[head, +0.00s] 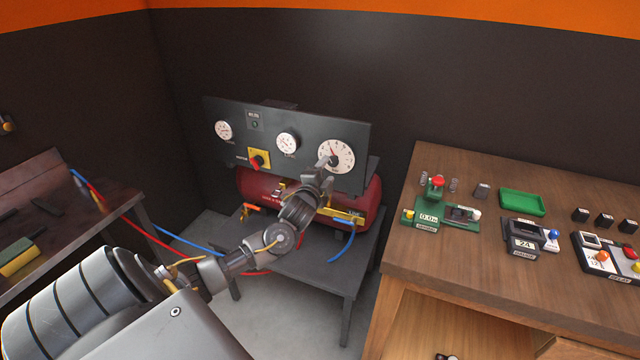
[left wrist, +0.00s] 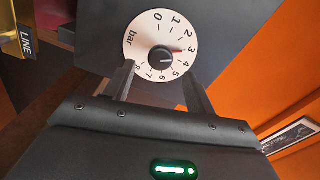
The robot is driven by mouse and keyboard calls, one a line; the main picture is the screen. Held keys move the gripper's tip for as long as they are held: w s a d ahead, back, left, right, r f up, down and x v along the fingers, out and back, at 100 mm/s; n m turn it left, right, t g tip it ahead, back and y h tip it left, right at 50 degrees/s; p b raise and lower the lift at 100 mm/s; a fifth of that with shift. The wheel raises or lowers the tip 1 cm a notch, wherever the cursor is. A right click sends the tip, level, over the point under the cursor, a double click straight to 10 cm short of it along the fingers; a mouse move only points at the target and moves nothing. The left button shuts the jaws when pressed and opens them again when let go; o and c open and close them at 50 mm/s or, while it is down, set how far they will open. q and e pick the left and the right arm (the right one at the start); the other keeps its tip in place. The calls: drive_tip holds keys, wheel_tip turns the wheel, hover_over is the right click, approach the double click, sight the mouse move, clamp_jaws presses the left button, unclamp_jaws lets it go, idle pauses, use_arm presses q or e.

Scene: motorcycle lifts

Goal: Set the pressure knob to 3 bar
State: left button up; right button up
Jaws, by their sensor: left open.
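The pressure dial is a round white plate, numbered 0 to 8 and marked bar, in the head view (head: 346,158) and left wrist view (left wrist: 142,38). A black knob (left wrist: 160,57) sits at its middle. A red pointer (left wrist: 177,51) points close to the 3. A short white line on the knob points nearer the 4. My left gripper (head: 326,164) is at the dial's lower left in the head view. In the left wrist view its two fingers (left wrist: 158,72) are open, one on each side below the knob, with space between; contact cannot be told. My right gripper is not in view.
The dark panel (head: 300,132) also bears two small gauges (head: 287,143) and a red-and-yellow switch (head: 258,160). A red tank (head: 262,187) stands below on a grey table (head: 345,270). A wooden bench (head: 400,275) with devices is on the right. Hoses hang at left.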

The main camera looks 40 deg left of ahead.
use_arm(q)
drive_tip(key=b+v, duration=0.1)
drive_tip(key=v, duration=0.4)
drive_tip(key=shift+s+d, duration=0.15)
drive_tip(key=shift+s, duration=0.25)
